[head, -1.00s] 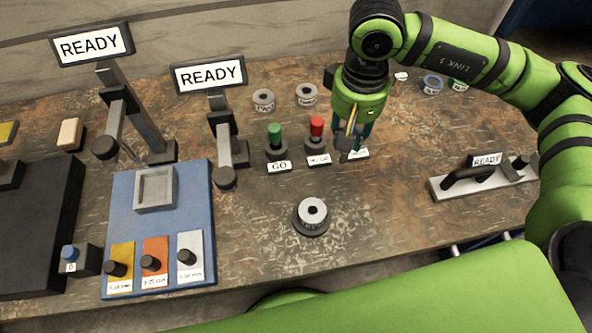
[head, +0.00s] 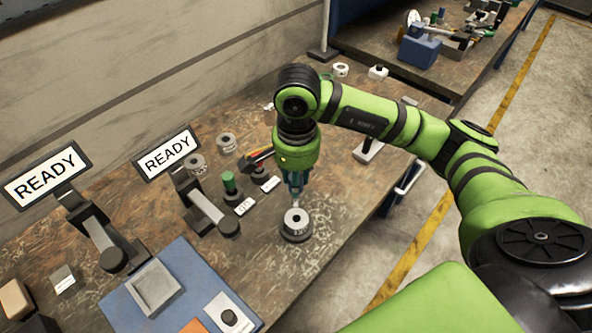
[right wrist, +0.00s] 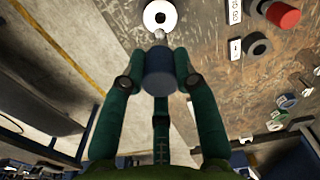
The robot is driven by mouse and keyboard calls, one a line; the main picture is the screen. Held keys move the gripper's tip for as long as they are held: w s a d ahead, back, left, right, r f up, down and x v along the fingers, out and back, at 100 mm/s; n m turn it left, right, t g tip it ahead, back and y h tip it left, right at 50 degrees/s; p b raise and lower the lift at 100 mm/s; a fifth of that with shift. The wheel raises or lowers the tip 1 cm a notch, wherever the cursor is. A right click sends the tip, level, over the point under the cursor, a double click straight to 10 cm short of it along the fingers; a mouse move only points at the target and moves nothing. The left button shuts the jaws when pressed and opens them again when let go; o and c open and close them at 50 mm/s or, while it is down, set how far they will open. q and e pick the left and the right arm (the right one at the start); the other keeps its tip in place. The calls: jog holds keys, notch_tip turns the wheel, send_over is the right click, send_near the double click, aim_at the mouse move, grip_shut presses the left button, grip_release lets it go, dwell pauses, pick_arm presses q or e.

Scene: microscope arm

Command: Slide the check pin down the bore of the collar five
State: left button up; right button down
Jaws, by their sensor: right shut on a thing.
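The pale ring-shaped collar (head: 296,220) stands on a dark round base on the table; its lettering is too small to read surely. Its dark bore shows in the right wrist view on the collar (right wrist: 160,15). My right gripper (head: 296,184) points down just above the collar. It is shut on the check pin, whose dark blue grip (right wrist: 159,74) sits between the green fingers. The pin's metal tip (right wrist: 160,36) shows near the collar's edge in the wrist view, outside the bore, and seems to be above it. My left gripper is not in view.
A green-topped pin (head: 229,182) stands left of my gripper, and a red-topped one (right wrist: 283,15) shows in the wrist view. Loose collars (head: 226,143) lie behind. A blue board (head: 180,270) with a grey tray lies at front left. READY signs (head: 167,153) stand at left.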

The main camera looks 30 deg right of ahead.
jog(key=shift+d+m, duration=0.2)
jog(key=shift+m, duration=0.1)
jog(key=shift+w+d+f, duration=0.1)
jog(key=shift+w, duration=0.05)
jog(key=shift+b, duration=0.55)
notch_tip(320, 180, down, 6)
jog(key=b, duration=0.6)
pick_arm(q)
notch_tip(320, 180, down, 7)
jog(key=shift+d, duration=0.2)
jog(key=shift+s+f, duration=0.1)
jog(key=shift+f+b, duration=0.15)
jog(key=shift+b, duration=0.2)
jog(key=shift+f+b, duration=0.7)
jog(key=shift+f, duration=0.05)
dwell(0.5)
